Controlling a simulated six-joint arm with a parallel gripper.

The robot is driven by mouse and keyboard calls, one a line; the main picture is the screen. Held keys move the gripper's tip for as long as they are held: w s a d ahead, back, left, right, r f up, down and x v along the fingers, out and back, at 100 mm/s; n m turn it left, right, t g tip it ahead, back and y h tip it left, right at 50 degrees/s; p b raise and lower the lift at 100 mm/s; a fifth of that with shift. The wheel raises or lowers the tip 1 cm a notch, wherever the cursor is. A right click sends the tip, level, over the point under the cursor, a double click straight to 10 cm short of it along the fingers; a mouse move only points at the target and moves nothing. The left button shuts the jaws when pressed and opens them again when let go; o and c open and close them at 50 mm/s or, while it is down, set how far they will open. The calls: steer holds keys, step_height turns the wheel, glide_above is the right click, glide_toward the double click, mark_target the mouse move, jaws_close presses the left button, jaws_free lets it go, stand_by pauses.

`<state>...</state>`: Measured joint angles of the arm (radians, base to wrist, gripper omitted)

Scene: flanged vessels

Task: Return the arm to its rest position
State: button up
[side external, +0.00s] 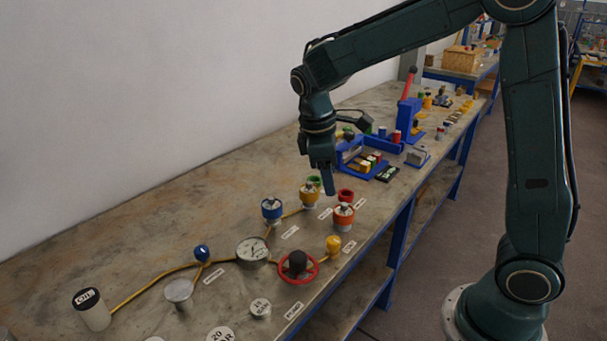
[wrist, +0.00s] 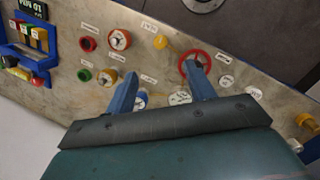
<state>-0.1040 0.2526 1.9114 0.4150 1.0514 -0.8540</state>
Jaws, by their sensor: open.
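My gripper (side external: 328,186) hangs from the arm, pointing down above the bench (side external: 150,235), near the flanged vessels. Its two fingers (wrist: 162,84) stand apart in the wrist view, with no object seen between them. An orange-topped vessel (side external: 344,218), a yellow-topped vessel (side external: 309,195) and a blue-topped vessel (side external: 271,210) stand upright on the bench. A red cap (side external: 345,195) and a green cap (side external: 314,182) lie behind them. In the wrist view the blue vessel (wrist: 141,101) is partly hidden by a finger.
A red handwheel (side external: 298,266), a gauge (side external: 252,250) and a yellow knob (side external: 333,243) are along the pipe at the front. A blue rack (side external: 360,160) and a blue press with a red lever (side external: 409,115) stand farther back. A white wall (side external: 130,90) borders the bench.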

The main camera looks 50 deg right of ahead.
steer(key=s+a+r+m+t+y, duration=0.1)
steer(key=s+r+m+t, duration=0.2)
steer(key=s, duration=0.6)
steer(key=s+a+r+m+t+y, duration=0.1)
steer(key=s+r+m+t, duration=0.2)
steer(key=s, duration=0.7)
steer(key=shift+s+a+r+m+t, duration=0.3)
steer(key=shift+r+m, duration=0.2)
steer(key=shift+r, duration=0.45)
